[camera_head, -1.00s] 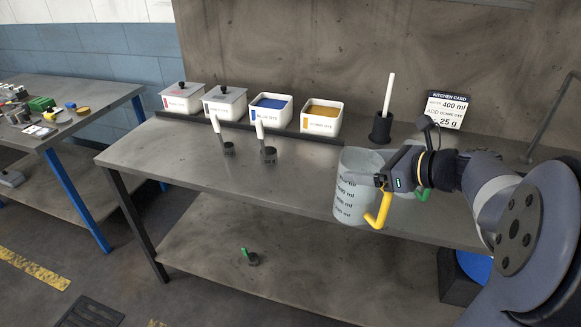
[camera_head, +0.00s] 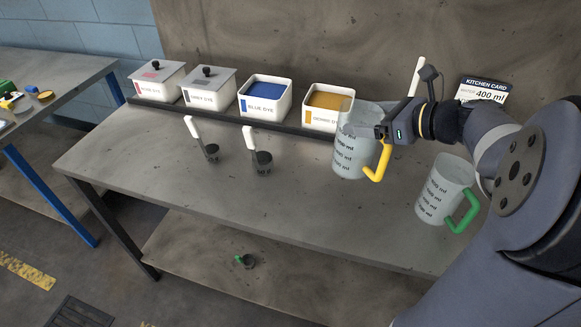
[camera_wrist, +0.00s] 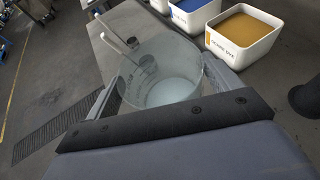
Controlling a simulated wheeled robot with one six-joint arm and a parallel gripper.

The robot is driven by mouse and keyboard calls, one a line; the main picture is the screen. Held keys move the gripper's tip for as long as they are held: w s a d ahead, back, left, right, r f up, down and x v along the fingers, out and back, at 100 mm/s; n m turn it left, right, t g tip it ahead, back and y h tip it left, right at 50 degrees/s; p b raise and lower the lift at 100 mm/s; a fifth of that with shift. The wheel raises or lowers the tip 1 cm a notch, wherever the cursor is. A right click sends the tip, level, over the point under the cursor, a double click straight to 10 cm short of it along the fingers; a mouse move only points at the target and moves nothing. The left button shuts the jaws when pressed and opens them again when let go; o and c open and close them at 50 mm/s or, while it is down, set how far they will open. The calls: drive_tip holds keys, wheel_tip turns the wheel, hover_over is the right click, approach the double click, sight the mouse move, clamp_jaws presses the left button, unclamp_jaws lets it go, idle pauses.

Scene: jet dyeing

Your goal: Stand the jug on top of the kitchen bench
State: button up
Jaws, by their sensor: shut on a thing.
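A translucent measuring jug with a yellow handle (camera_head: 352,150) is held by my gripper (camera_head: 381,130) at its upper rim. The jug is upright over the kitchen bench (camera_head: 150,165), in front of the ochre dye tub; I cannot tell whether its base touches the top. In the wrist view the jug (camera_wrist: 170,80) sits between the two fingers and looks empty. A second jug with a green handle (camera_head: 442,190) stands on the bench to the right, partly beside my arm.
Dye tubs (camera_head: 265,100) line the back ledge. The kitchen card (camera_head: 483,92) is behind my arm. The bench front between cups and green-handled jug is clear. A small weight-like item (camera_head: 246,261) lies on the lower shelf.

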sight(374, 153)
drive_tip(key=shift+w+f, duration=0.2)
drive_tip(key=shift+w, duration=0.05)
drive_tip(key=shift+c, duration=0.2)
drive_tip(key=shift+o, duration=0.2)
wheel_tip(374, 153, down, 10)
drive_tip(key=shift+r+b, duration=0.25)
drive_tip(key=shift+b, duration=0.2)
drive_tip(key=shift+f, duration=0.1)
drive_tip(key=o, duration=1.6)
drive_tip(key=shift+f, duration=0.1)
drive_tip(key=shift+o, duration=0.2)
drive_tip(key=shift+s+d+r, duration=0.1)
drive_tip(key=shift+r, duration=0.2)
drive_tip(key=v, duration=1.1)
drive_tip(key=shift+s+d, duration=0.25)
